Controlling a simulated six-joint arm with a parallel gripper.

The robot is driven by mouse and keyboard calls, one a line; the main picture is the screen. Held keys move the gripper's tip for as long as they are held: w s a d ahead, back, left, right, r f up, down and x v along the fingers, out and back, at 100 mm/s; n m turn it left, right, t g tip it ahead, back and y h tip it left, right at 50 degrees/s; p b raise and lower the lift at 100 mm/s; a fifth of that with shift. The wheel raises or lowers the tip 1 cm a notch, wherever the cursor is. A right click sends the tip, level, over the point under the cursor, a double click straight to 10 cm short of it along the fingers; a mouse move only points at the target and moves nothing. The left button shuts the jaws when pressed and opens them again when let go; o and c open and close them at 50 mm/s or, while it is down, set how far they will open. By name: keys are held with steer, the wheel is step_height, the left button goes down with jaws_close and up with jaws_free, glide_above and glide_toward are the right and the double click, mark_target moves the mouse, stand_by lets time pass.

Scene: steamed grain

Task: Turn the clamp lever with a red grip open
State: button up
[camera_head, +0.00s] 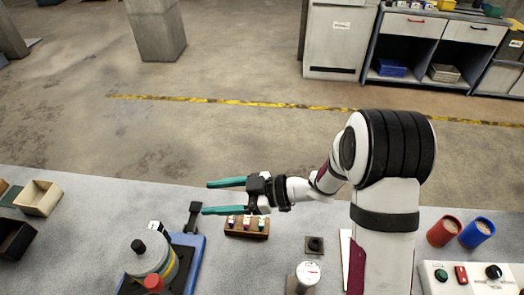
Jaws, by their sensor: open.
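A small red grip (153,283), the visible part of the clamp lever, shows at the front of a round grey-lidded vessel (140,255). The vessel has a black knob on its lid and a yellow band on its side, and stands on a blue base (190,265) at the front left. The lower end of the lever is too small and partly hidden to make out. My gripper (206,198) has two teal fingers, apart and pointing left, with nothing between them. It is above the table, behind and to the right of the vessel, apart from the red grip.
A black upright piece (194,216) stands behind the blue base. A brown rack (246,232) with small bottles is right of it. A white round gauge-like thing (307,274), red and blue cups (443,231) and a control panel (470,280) are further right. Open boxes (38,198) stand at left.

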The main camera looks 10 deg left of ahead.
steer(key=w+d+r+m+t+h, duration=0.3)
steer(key=w+d+m+t+h, duration=0.3)
steer(key=w, duration=0.5)
steer(key=d+m+t, duration=0.1)
steer(key=d+t, duration=0.1)
steer(key=t, duration=0.1)
steer(key=shift+d+r+m, duration=0.15)
steer(key=shift+d+m, duration=0.15)
steer(key=shift+d, duration=0.1)
steer(key=shift+w+a, duration=0.1)
steer(key=shift+w, duration=0.1)
